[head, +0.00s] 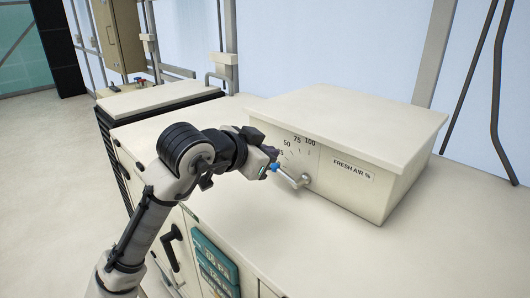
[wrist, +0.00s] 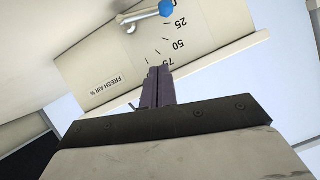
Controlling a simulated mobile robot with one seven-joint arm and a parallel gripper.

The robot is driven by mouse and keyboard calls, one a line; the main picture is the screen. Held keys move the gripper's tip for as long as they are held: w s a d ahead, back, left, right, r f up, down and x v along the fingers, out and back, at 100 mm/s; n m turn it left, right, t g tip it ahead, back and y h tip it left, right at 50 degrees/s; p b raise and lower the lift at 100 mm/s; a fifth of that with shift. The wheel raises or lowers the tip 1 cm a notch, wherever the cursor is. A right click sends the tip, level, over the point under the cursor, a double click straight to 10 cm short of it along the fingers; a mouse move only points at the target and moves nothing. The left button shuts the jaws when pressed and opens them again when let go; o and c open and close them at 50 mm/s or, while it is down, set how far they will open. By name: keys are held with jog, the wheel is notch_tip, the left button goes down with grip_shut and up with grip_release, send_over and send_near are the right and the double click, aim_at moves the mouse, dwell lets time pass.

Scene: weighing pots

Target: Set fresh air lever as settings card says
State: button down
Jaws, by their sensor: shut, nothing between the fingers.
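The fresh air lever (head: 290,177) is a metal arm with a blue tip on the front of a cream box. In the head view it points left and slightly up from its pivot. In the wrist view the lever (wrist: 146,16) appears inverted, its blue knob beside the 0 end of the scale. The scale (head: 298,146) shows 50, 75 and 100; lower marks are partly hidden by my gripper. My gripper (head: 274,155) is shut and empty, close above the blue tip. In the wrist view its fingers (wrist: 158,72) overlap the 75 mark. I cannot identify a settings card.
The cream box (head: 400,185) with a "FRESH AIR %" label (head: 352,170) stands on a pale counter (head: 330,250). Teal panels with partly legible text (head: 215,262) are on the cabinet front below. The counter in front of the box is clear. Pipes run along the wall behind.

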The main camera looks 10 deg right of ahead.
jog(key=p+x, duration=0.1)
jog(key=x, duration=0.6)
jog(key=shift+w+d, duration=0.15)
jog(key=f, duration=0.1)
jog(key=a+f, duration=0.1)
jog(key=shift+w+a+f+p, duration=0.1)
jog(key=shift+a+f+p, duration=0.05)
jog(key=shift+f+p, duration=0.2)
jog(key=shift+a+f, duration=0.1)
jog(key=shift+f, duration=0.5)
jog(key=shift+w+a+f+n+g+h+p, duration=0.15)
jog(key=shift+w+f+n+g+h+p, duration=0.15)
jog(key=shift+n, duration=0.25)
jog(key=shift+w+a+f+n+g+h+p, duration=0.2)
jog(key=shift+f+n+g+p, duration=0.15)
jog(key=shift+n, duration=0.2)
